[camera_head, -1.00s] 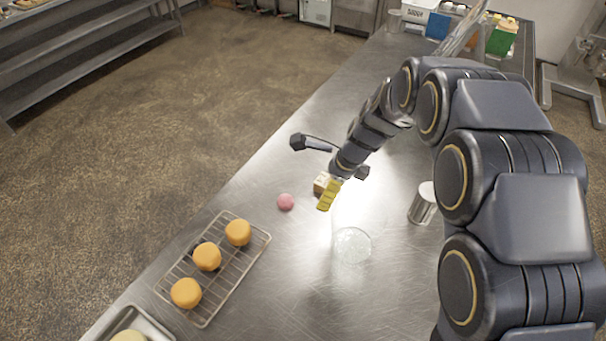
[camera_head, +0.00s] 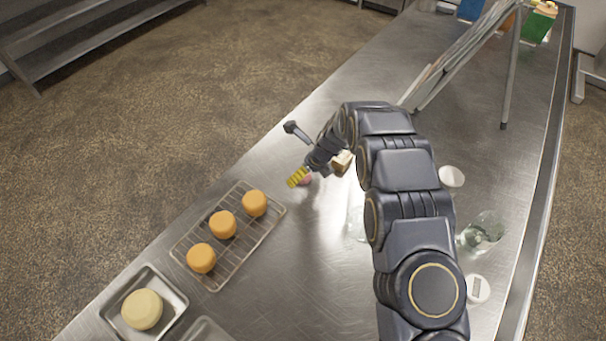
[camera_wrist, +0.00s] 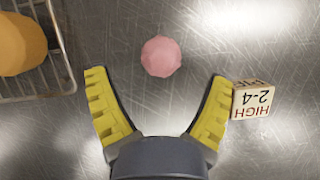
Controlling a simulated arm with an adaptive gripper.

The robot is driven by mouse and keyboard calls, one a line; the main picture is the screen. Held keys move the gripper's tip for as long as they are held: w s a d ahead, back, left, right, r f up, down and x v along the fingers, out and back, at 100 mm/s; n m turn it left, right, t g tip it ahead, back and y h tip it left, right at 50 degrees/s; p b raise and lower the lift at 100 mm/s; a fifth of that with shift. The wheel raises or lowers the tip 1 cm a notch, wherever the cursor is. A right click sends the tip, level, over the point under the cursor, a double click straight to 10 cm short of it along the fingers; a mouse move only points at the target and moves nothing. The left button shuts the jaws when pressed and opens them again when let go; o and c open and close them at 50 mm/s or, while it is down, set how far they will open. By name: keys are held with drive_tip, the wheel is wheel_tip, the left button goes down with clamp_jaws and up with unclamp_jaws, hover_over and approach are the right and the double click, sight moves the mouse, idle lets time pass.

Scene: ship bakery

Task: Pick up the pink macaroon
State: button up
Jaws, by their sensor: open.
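The pink macaroon (camera_wrist: 161,56) lies on the steel table. In the wrist view it sits just beyond my open fingertips, roughly midway between them, with nothing touching it. In the head view the macaroon (camera_head: 306,180) is mostly hidden behind my gripper (camera_head: 298,177). My gripper (camera_wrist: 158,82) has yellow ridged finger pads spread wide and is empty.
A small lettered block (camera_wrist: 252,100) lies close beside my right finger; it also shows in the head view (camera_head: 342,162). A wire rack (camera_head: 238,262) with three orange buns stands to the left. Glass vessels (camera_head: 482,233) stand to the right. A tray (camera_head: 172,318) is at lower left.

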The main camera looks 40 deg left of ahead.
drive_tip(key=shift+x, duration=1.5)
drive_tip(key=c, duration=1)
drive_tip(key=shift+r, duration=0.1)
